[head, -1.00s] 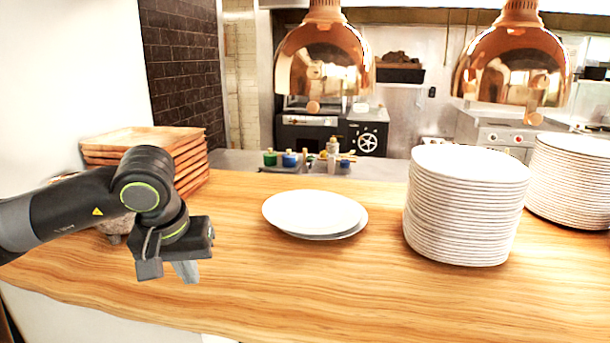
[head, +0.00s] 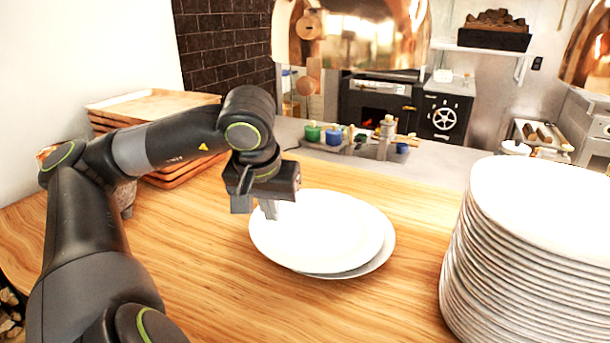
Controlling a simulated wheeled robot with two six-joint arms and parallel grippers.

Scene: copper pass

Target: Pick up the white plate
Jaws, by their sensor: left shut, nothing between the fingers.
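A white plate (head: 325,240) lies on the wooden counter in the middle of the head view. It rests on a second white plate (head: 378,262), whose rim shows at its right and lower edge. My left gripper (head: 270,210) is shut and empty, its fingers pointing down over the left far edge of the top plate. I cannot tell whether the fingertips touch the plate. My right gripper is not in view.
A tall stack of white plates (head: 515,270) stands at the right on the wooden counter (head: 215,285). Stacked wooden trays (head: 150,105) are behind my left arm. The counter in front of the plate is clear.

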